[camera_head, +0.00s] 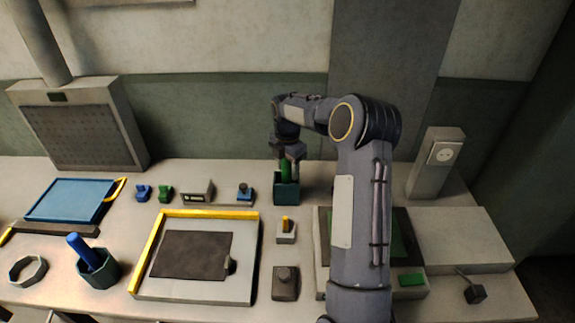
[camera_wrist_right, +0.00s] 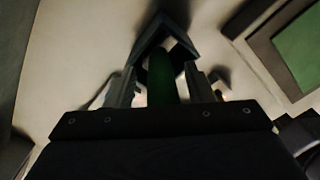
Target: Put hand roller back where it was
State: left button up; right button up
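A green-handled tool (camera_head: 286,168), which looks like the hand roller, stands upright in a teal box-shaped holder (camera_head: 286,190) at the back middle of the bench. Its lower end is hidden inside the holder. My right gripper (camera_head: 286,158) is above the holder, with one finger on each side of the green handle. In the right wrist view the green handle (camera_wrist_right: 162,82) is between the fingers, with a gap on both sides, and the holder (camera_wrist_right: 158,45) is beyond it. The right gripper looks open. My left gripper is not in view.
A blue handle (camera_head: 82,251) leans in a dark teal cup (camera_head: 99,270) at the left. A yellow-edged board (camera_head: 190,289) with a dark sheet lies in the middle. Small blocks and a grey box (camera_head: 197,191) stand near the holder. My right arm covers part of the green-padded plate (camera_head: 399,236).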

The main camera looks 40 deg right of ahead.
jog(key=shift+r, duration=0.1)
notch_tip(320, 180, up, 9)
jog(key=p, duration=0.5)
jog(key=shift+f+p, duration=0.2)
jog(key=shift+p, duration=0.15)
notch_tip(320, 180, up, 4)
jog(key=shift+f+b, duration=0.25)
jog(key=shift+b, duration=0.25)
jog(key=shift+r, duration=0.7)
jog(key=s+a+r+m+t+y, duration=0.1)
jog(key=s+a+r+m+t, duration=0.2)
jog(key=s+a+r+m, duration=0.7)
jog(key=s+a+f+m+t+y, duration=0.1)
jog(key=s+a+f+m, duration=0.2)
jog(key=s+a+m, duration=0.2)
jog(key=s+a+f+m+t+y, duration=0.1)
jog(key=s+a+f+m, duration=0.3)
jog(key=s+a, duration=0.5)
jog(key=s+m, duration=0.1)
jog(key=s, duration=0.4)
jog(key=shift+s+f+m+t+y, duration=0.2)
jog(key=shift+f+m+t+y, duration=0.1)
jog(key=shift+m+y, duration=0.1)
